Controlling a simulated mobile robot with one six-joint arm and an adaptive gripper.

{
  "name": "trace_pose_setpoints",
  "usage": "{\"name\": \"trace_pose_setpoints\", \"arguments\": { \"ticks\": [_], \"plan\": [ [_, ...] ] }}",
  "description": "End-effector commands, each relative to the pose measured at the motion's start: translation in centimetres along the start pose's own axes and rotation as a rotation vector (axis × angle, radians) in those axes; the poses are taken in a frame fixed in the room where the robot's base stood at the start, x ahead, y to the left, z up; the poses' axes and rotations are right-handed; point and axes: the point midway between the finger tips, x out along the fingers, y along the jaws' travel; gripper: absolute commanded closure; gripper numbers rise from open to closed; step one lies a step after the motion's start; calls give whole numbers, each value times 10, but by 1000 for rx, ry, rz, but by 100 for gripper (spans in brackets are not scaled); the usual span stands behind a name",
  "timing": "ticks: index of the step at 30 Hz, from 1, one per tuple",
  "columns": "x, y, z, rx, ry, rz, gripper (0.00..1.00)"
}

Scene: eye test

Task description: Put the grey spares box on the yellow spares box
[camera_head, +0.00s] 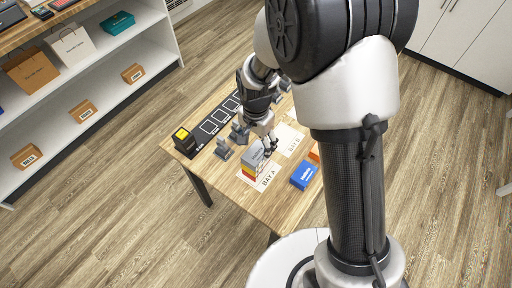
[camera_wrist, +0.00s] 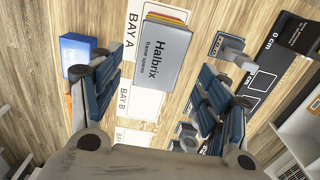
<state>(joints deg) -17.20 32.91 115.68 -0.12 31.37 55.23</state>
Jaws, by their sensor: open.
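The grey spares box (camera_head: 255,156) is the top of a small stack on the BAY A card. It also shows in the wrist view (camera_wrist: 163,56), lettered "Halbrix". The yellow spares box (camera_head: 248,171) shows only as a thin edge below the grey one, with a red edge in the same stack. The grey box appears to rest flat and roughly in line with the stack. My gripper (camera_head: 268,148) is open beside and above the stack. In the wrist view its fingers (camera_wrist: 155,80) stand apart on either side of the grey box, with visible gaps.
A blue box (camera_head: 304,174) lies right of the stack, and an orange one (camera_head: 314,155) is partly hidden by my arm. Grey fixtures (camera_head: 223,150) stand left of it by a black marked strip (camera_head: 212,127). A black block (camera_head: 184,141) stands at the table corner.

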Motion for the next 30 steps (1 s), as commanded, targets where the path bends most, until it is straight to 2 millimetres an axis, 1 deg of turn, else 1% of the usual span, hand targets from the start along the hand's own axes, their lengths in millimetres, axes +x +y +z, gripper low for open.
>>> {"name": "trace_pose_setpoints", "arguments": {
  "ticks": [1, 6, 11, 17, 20, 23, 24, 26, 27, 29, 30],
  "plan": [
    [-15, -1, -1, 0, 2, -4, 30],
    [-45, 0, 0, 0, 1, -3, 30],
    [-59, 0, 0, 0, 0, -1, 30],
    [-62, 0, 0, 0, -1, -1, 30],
    [-75, 5, -2, -15, 8, -13, 30],
    [-105, 18, -5, -60, 31, -40, 30],
    [-121, 26, -5, -88, 44, -54, 30],
    [-146, 42, -4, -136, 69, -75, 30],
    [-163, 54, -3, -170, 86, -88, 30],
    [-185, 73, 1, -224, 114, -105, 30],
    [-199, 86, 5, -257, 133, -114, 30]
  ]
}}
